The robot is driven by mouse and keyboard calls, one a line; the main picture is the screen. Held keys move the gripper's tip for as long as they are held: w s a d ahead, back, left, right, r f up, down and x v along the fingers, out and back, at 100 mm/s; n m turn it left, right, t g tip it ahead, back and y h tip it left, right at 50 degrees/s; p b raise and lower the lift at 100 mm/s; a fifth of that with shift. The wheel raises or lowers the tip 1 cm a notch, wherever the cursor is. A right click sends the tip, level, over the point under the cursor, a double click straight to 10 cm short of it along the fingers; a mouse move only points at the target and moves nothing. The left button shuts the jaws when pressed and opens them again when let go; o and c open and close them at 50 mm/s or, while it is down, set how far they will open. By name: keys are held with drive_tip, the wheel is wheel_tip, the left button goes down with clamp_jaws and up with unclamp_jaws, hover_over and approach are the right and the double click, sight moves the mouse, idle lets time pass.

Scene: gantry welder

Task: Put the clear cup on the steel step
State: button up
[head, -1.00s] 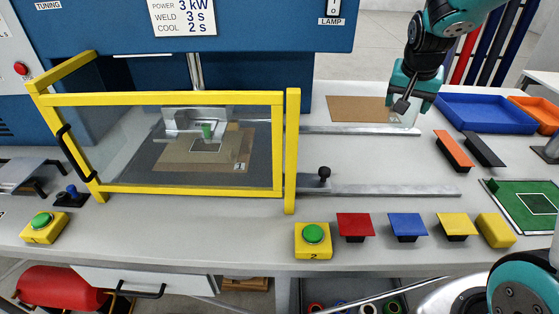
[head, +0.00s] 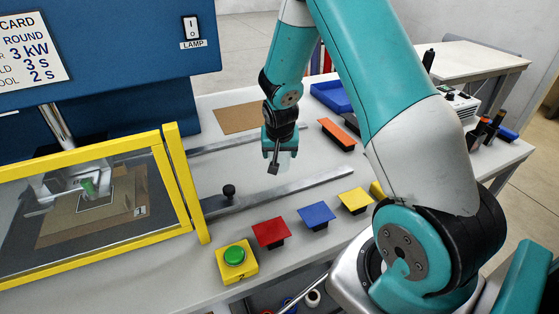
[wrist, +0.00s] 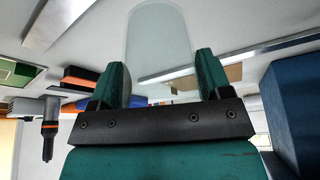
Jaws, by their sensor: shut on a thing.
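The clear cup (wrist: 160,40) is between my gripper's two fingers in the wrist view, and my gripper (wrist: 161,82) is shut on it. The cup is see-through, and its outline is faint. In the head view my gripper (head: 276,160) points down above the bench, between the metal rails and the orange bar. The cup shows there only as a pale patch (head: 288,160) beside the fingers. It appears held above the bench, but its exact height is hard to tell. I cannot make out the steel step with certainty in the present views.
A yellow-framed guard (head: 186,185) stands left of the gripper. A rail with a black knob (head: 229,191) lies in front. Red (head: 271,233), blue (head: 317,215) and yellow (head: 355,200) pieces line the front edge. A blue tray (head: 332,96) and orange bar (head: 337,134) lie behind and right.

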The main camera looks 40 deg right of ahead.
drive_tip(key=shift+f+p, duration=0.4)
drive_tip(key=shift+f, duration=2)
drive_tip(key=shift+f, duration=0.15)
drive_tip(key=o, duration=0.9)
